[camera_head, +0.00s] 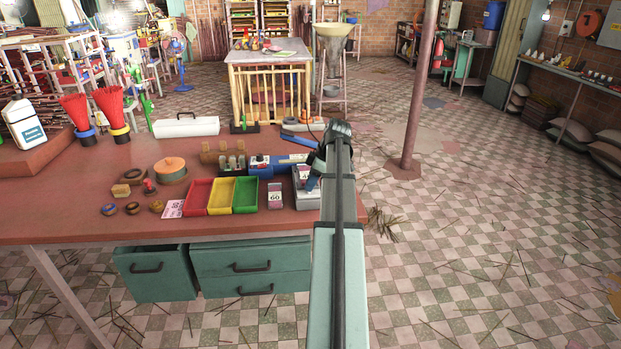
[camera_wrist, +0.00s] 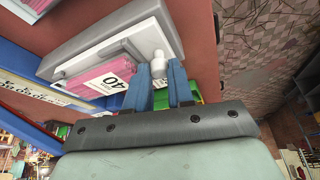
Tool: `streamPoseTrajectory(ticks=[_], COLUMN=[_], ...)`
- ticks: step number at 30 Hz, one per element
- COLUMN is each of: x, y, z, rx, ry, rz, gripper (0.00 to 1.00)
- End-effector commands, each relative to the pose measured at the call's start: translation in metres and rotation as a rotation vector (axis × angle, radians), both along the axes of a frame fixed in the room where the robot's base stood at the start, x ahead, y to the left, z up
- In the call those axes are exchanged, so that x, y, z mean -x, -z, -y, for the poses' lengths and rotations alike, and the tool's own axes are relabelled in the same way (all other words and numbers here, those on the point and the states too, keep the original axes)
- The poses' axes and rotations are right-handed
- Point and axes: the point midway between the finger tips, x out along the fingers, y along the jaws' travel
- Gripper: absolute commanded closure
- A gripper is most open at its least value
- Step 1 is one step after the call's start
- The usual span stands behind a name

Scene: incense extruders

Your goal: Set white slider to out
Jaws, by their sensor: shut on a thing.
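A grey device (camera_wrist: 115,35) lies at the right edge of the table, partly hidden by my arm in the head view (camera_head: 305,201). The small white slider (camera_wrist: 158,57) shows as a white knob on this device, right at my fingertips. My gripper (camera_wrist: 160,68) has its two blue fingers shut on the white slider; the exact contact is partly hidden. In the head view my gripper (camera_head: 313,168) reaches down over the device, and the slider cannot be made out there. A pink packet marked 40 (camera_wrist: 108,76) rests beside the slider on the device.
Red (camera_head: 197,197), yellow (camera_head: 221,195) and green (camera_head: 245,195) trays stand left of the device. The table (camera_head: 120,228) ends right of my gripper, with open tiled floor beyond.

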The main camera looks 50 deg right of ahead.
Motion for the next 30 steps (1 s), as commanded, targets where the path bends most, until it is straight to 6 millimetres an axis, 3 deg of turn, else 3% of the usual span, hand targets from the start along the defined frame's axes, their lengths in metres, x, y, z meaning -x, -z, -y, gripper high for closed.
streamPoseTrajectory(ticks=[5, 6, 9, 20, 30], x=[0.004, 0.004, 0.004, 0.005, 0.023], y=[0.001, 0.001, 0.001, -0.007, -0.060], z=[-0.004, -0.004, -0.004, 0.000, 0.011], rx=[-0.010, -0.009, -0.009, -0.006, -0.004], ry=[-0.004, -0.004, -0.004, -0.002, -0.002], rz=[-0.008, -0.009, -0.009, -0.006, -0.005], gripper=[1.00, 0.76, 0.67, 0.67, 0.67])
